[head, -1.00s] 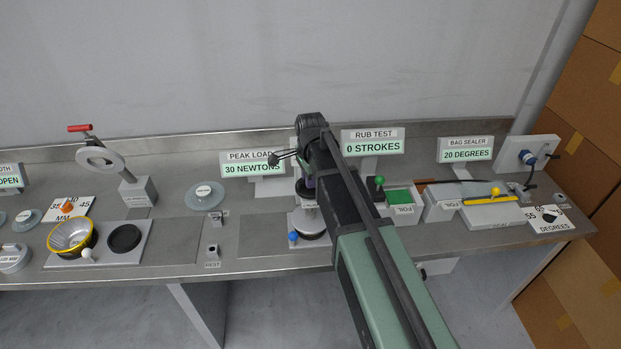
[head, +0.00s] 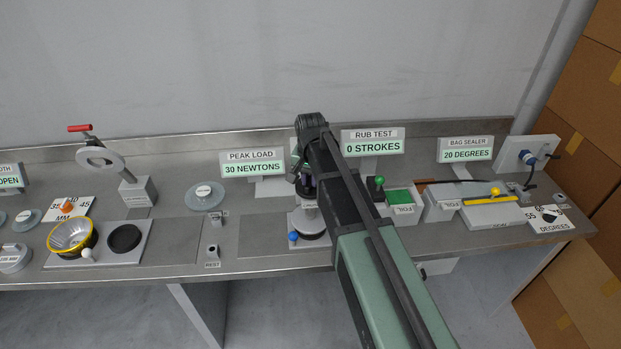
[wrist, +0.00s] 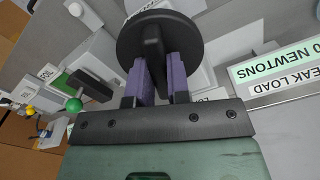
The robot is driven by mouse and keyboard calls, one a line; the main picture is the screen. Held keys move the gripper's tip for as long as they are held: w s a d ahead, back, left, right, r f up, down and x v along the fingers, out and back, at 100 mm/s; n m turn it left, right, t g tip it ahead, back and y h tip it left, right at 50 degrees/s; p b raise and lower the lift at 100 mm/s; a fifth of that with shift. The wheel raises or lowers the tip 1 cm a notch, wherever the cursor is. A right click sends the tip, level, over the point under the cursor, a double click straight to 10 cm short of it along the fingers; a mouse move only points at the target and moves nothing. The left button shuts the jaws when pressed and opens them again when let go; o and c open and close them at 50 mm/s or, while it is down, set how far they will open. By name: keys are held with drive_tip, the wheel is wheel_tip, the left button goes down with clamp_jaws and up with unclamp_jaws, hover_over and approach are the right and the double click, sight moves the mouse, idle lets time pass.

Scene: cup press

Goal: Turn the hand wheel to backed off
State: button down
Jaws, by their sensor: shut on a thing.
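In the wrist view the hand wheel (wrist: 188,36) is a round black disc with a raised bar across it. My gripper (wrist: 160,70) has its two purple finger pads on either side of that bar, shut on it. In the head view my gripper (head: 303,184) points down above the cup press (head: 308,221), and my arm hides most of the wheel. A blue knob (head: 293,236) shows at the front of the press. The peak load sign (head: 252,163) beside it reads 30 NEWTONS.
To the right are the rub test station with a green knob (head: 379,181) and the bag sealer with a yellow knob (head: 495,191). To the left are a small rest post (head: 212,250) and a round grey lid (head: 205,196). The bench between them and the press is clear.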

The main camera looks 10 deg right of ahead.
drive_tip(key=n, duration=2.2)
idle(0.4)
drive_tip(key=c, duration=1.1)
unclamp_jaws()
